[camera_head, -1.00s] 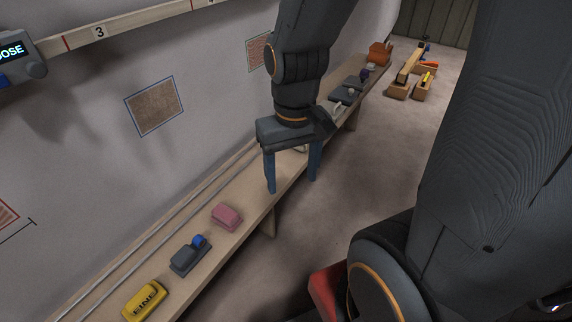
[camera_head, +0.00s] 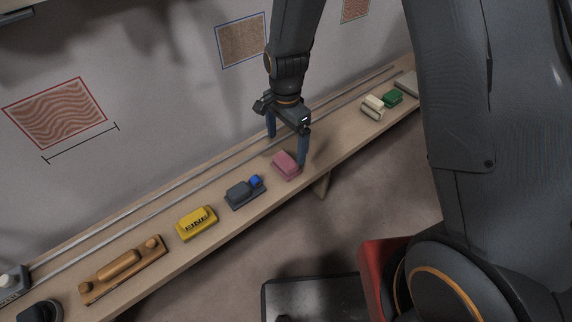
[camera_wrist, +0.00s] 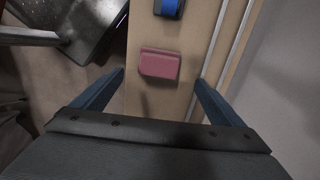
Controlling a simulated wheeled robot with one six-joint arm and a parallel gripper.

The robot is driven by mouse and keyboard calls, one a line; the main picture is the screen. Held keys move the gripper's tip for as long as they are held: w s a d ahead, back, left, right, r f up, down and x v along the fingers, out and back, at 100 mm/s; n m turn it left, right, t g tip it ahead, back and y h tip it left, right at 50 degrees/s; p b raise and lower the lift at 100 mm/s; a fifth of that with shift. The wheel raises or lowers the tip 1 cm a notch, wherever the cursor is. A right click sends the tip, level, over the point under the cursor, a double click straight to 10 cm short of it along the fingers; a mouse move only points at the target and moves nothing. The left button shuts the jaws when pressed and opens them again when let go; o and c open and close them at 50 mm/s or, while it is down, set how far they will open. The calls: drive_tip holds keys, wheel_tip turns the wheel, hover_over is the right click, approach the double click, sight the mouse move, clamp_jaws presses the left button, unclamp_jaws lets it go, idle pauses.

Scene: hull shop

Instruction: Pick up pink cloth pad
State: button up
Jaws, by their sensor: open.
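The pink cloth pad (camera_head: 286,165) lies on the long wooden shelf, between a dark grey block with a blue knob and a bare stretch of shelf. In the wrist view the pad (camera_wrist: 160,64) lies ahead of the fingertips, roughly midway across the gap. My gripper (camera_head: 287,150) points down over the shelf with its two blue fingers apart, close to the pad. In the wrist view my gripper (camera_wrist: 158,78) is open with nothing between its fingers. How high the fingertips are above the shelf is hard to tell.
The dark block with the blue knob (camera_head: 244,193) is beside the pad, then a yellow block (camera_head: 196,222) and a wooden tool (camera_head: 123,269). Cream (camera_head: 372,106) and green (camera_head: 392,97) blocks lie farther right. Metal rails (camera_head: 190,178) run along the shelf's wall side.

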sight(286, 160)
drive_tip(key=shift+a+f, duration=0.2)
drive_tip(key=shift+f, duration=0.55)
drive_tip(key=f, duration=0.3)
drive_tip(key=f+p, duration=0.1)
drive_tip(key=f, duration=0.1)
drive_tip(key=shift+s+d+f, duration=0.15)
drive_tip(key=shift+s+f, duration=0.1)
drive_tip(key=shift+s, duration=0.05)
drive_tip(key=shift+f, duration=0.6)
drive_tip(key=shift+c, duration=0.4)
drive_tip(key=c, duration=1.2)
drive_tip(key=shift+o, duration=0.2)
